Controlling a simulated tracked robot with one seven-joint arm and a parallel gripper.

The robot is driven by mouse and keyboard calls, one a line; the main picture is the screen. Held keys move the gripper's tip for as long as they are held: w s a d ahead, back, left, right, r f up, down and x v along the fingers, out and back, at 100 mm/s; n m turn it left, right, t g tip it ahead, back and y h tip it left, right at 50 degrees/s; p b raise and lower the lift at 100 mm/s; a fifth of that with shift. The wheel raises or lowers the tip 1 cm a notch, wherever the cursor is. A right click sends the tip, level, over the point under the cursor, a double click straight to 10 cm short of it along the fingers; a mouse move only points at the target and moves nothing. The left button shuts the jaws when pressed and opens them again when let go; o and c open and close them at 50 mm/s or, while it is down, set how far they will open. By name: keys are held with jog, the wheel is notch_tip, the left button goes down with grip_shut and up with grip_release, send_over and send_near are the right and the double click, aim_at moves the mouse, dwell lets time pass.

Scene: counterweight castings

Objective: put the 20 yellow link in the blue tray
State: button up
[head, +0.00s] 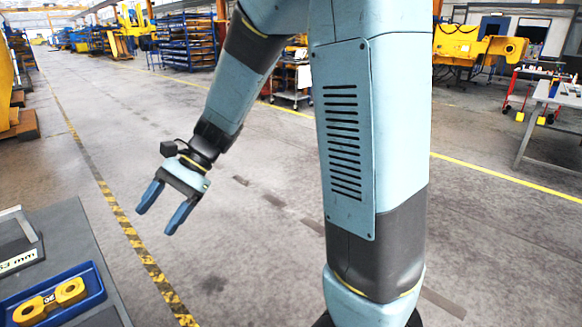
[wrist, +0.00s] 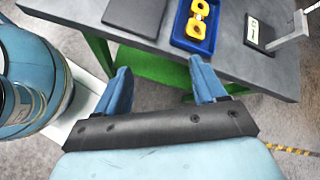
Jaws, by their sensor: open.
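A yellow link (head: 70,291) with two round ends and a dark marking on its middle lies inside the blue tray (head: 98,290) at the lower left of the head view. The marking is too small to read surely. The wrist view also shows the link (wrist: 196,28) in the tray (wrist: 182,20), at the top. My gripper (head: 155,222) is open and empty, out over the floor beyond the table and away from the tray. In the wrist view its fingers (wrist: 160,66) are spread, with the table edge and green table side beyond them.
The tray stands on a grey table (head: 62,222). A dark plate with a white label and a light metal upright (head: 18,250) stands beside the tray. A flat dark pad (wrist: 135,12) lies on the tray's other side. Open floor surrounds my arm.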

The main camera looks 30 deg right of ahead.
jog(key=s+d+r+n+t+h, duration=0.4)
jog(key=s+d+r, duration=0.1)
jog(key=d, duration=0.6)
jog(key=s+d+r+n+t+h, duration=0.4)
jog(key=s+d, duration=0.3)
jog(key=d, duration=0.5)
jog(key=shift+r+t+h, duration=0.5)
jog(key=shift+r+h, duration=0.1)
jog(key=shift+h, duration=0.1)
jog(key=shift+s+d, duration=0.1)
jog(key=shift+d, duration=0.05)
